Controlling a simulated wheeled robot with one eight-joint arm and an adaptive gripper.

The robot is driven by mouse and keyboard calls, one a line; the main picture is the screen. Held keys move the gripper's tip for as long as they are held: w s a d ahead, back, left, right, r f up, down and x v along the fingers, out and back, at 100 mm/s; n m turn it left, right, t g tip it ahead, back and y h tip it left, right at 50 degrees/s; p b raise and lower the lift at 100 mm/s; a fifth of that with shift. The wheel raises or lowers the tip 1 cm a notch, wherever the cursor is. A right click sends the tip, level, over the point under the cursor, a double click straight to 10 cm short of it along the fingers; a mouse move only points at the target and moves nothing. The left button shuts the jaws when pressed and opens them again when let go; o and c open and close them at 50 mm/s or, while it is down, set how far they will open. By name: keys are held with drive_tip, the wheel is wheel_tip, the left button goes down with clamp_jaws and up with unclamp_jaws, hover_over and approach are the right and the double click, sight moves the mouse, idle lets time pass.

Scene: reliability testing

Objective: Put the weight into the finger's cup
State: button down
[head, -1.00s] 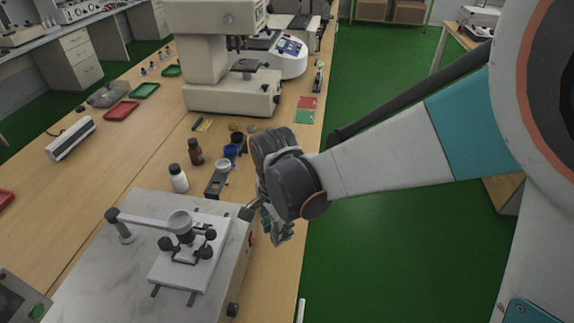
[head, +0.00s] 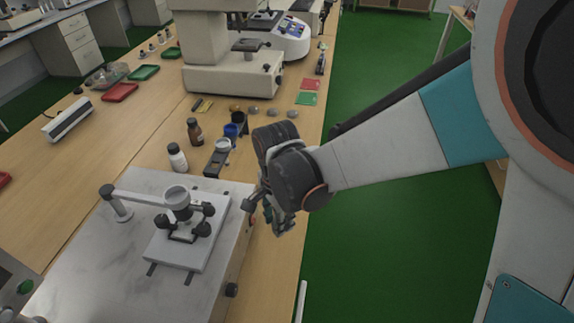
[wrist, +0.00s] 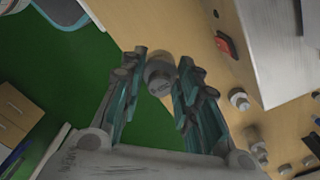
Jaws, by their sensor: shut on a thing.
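My gripper (head: 280,222) hangs low beside the right side of the grey test machine (head: 75,262), lower than the machine's top. In the wrist view, its teal fingers (wrist: 161,68) are shut on a small grey metal weight (wrist: 160,82), seen between the fingertips. The weight cannot be made out in the head view.
A brown bottle (head: 195,132), a white bottle (head: 177,158) and a dark holder with small cups (head: 216,160) stand behind the machine. A large beige instrument (head: 230,82) is farther back. Green floor (head: 400,240) lies open to the right of the bench.

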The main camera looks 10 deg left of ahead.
drive_tip(key=shift+f+b, duration=1.05)
drive_tip(key=shift+f, duration=0.45)
drive_tip(key=shift+f+b, duration=0.35)
drive_tip(key=shift+f, duration=1.05)
